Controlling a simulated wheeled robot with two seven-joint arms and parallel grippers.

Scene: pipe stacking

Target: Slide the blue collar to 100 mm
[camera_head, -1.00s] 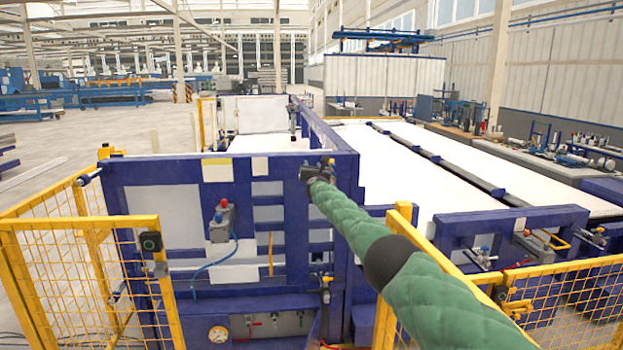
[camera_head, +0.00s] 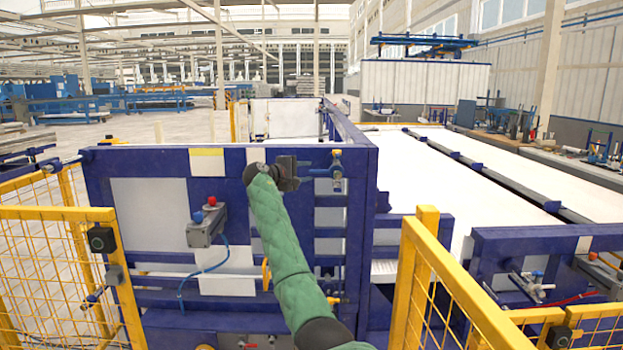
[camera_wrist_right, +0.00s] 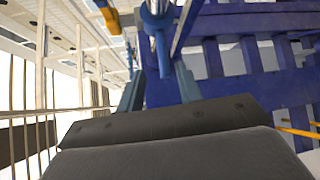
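A blue fitting (camera_head: 336,171) with an orange-yellow top sits at the upper right of the blue frame's front in the head view. I cannot tell for sure that it is the collar, and no 100 mm mark is readable. My right gripper (camera_head: 296,172) is just left of this fitting, its fingers towards it. In the right wrist view, its two fingers stand apart (camera_wrist_right: 158,88). A blue part (camera_wrist_right: 160,52) shows between and beyond them; contact is not clear. My left gripper is not in view.
The blue frame (camera_head: 150,160) carries a grey box (camera_head: 206,228) with red and blue buttons. Yellow mesh guards stand at the left (camera_head: 52,260) and right (camera_head: 455,300). White beds (camera_head: 470,180) extend behind on the right.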

